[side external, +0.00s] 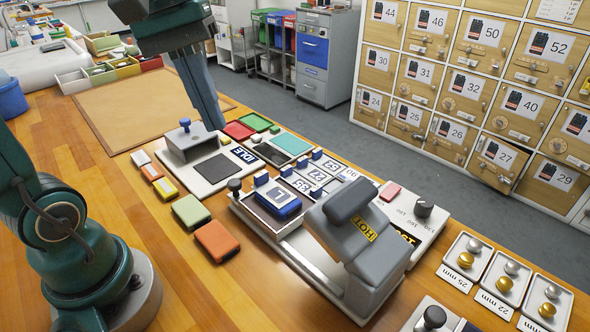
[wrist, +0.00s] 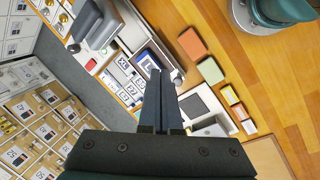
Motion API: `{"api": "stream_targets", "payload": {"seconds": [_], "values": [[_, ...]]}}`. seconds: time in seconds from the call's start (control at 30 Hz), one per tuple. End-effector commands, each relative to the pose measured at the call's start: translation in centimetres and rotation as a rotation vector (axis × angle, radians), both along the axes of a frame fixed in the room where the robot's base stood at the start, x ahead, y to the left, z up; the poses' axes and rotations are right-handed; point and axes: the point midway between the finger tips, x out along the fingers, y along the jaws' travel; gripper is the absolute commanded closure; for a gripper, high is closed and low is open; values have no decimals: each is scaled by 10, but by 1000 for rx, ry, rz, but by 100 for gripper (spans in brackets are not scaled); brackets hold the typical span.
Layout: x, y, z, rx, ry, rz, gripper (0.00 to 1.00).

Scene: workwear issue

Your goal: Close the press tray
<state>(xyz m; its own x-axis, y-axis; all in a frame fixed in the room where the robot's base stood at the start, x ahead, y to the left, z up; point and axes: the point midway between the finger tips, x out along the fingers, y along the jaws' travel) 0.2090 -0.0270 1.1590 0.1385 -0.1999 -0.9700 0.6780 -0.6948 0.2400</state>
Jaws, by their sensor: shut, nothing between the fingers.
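The grey heat press (side external: 365,245) with a yellow HOT label stands on a pale base at the middle right; its head also shows in the wrist view (wrist: 97,25). Its tray (side external: 253,211) sticks out to the left of the head, with a dark knob (side external: 234,185) at its outer end. A blue piece (side external: 284,207) with a white label lies on the tray. My gripper (side external: 216,127) is shut and empty, pointing down, beyond and left of the tray in the side view. In the wrist view its fingertips (wrist: 157,72) overlap the tray area, hiding part of it.
A stamping stand (side external: 190,143) with a blue knob is close to my fingers. Number tags (side external: 318,178) line the tray's far side. Green (side external: 191,211) and orange (side external: 217,241) pads lie in front. A dial box (side external: 408,215) stands behind the press.

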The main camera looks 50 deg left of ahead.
Motion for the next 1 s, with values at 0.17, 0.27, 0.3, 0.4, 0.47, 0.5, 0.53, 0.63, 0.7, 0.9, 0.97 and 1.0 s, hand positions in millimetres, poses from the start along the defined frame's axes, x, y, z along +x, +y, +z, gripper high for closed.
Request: {"api": "stream_targets", "payload": {"seconds": [0.17, 0.27, 0.3, 0.4, 0.47, 0.5, 0.53, 0.63, 0.7, 0.9, 0.97, 1.0], "values": [[32, 38, 1, -134, 146, 229, 100], [46, 64, -4, -209, 216, 343, 100], [50, 75, -7, -239, 242, 388, 100], [57, 105, -19, -317, 303, 493, 100], [58, 124, -28, -362, 336, 556, 100], [59, 137, -35, -393, 354, 594, 100], [58, 146, -40, -416, 367, 621, 100], [54, 174, -59, -480, 396, 698, 100], [49, 190, -73, -514, 409, 744, 100], [34, 211, -97, -580, 449, 827, 100], [33, 212, -98, -582, 447, 833, 100], [33, 212, -98, -581, 446, 833, 100]]}}
